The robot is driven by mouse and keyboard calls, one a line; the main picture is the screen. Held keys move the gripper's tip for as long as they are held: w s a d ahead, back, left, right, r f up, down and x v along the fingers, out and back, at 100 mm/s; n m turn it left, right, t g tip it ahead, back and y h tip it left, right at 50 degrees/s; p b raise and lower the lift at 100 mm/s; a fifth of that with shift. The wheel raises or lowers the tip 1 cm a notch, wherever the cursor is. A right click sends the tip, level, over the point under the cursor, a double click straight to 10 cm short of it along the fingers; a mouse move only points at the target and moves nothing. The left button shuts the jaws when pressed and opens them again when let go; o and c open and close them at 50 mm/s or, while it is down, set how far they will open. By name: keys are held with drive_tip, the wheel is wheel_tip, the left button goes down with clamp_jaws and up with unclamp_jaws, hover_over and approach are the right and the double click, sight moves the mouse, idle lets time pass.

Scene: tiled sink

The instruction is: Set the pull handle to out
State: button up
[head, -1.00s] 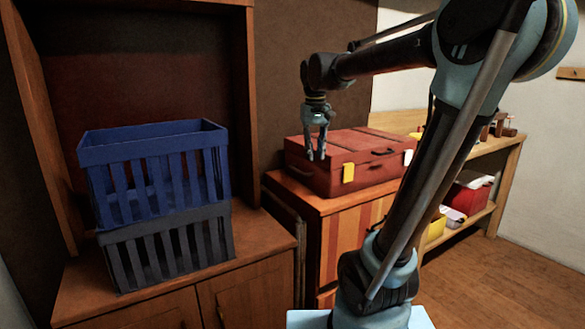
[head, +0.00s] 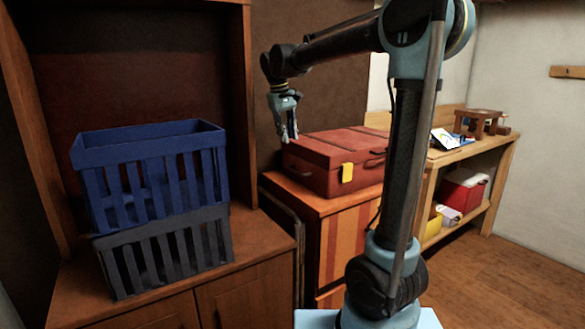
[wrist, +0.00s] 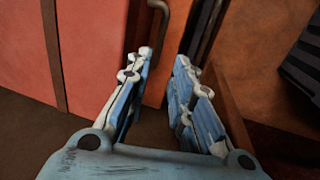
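A red suitcase (head: 335,160) with a yellow tag lies on a wooden cabinet, right of my gripper in the head view. A dark handle (head: 300,171) shows on its left end and another on its front. In the wrist view a brown curved handle (wrist: 160,18) stands out at the top, beyond my fingertips; I cannot tell for sure which part it belongs to. My gripper (head: 289,138) hangs fingers down near the suitcase's left end. Its fingers (wrist: 161,62) are apart with nothing visible between them, and do not appear to touch the handle.
A blue crate (head: 150,145) sits on a dark grey crate (head: 165,253) on the counter at left. Thin dark bars (head: 298,232) stand between that counter and the striped cabinet (head: 340,240). A wooden shelf (head: 478,172) with several items is at right.

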sight(293, 170)
drive_tip(key=f, duration=0.4)
drive_tip(key=w+d+f, duration=0.1)
drive_tip(key=f, duration=0.3)
drive_tip(key=d+f, duration=0.1)
drive_tip(key=f, duration=0.3)
drive_tip(key=shift+w+f, duration=0.2)
drive_tip(key=shift+f, duration=0.2)
clamp_jaws()
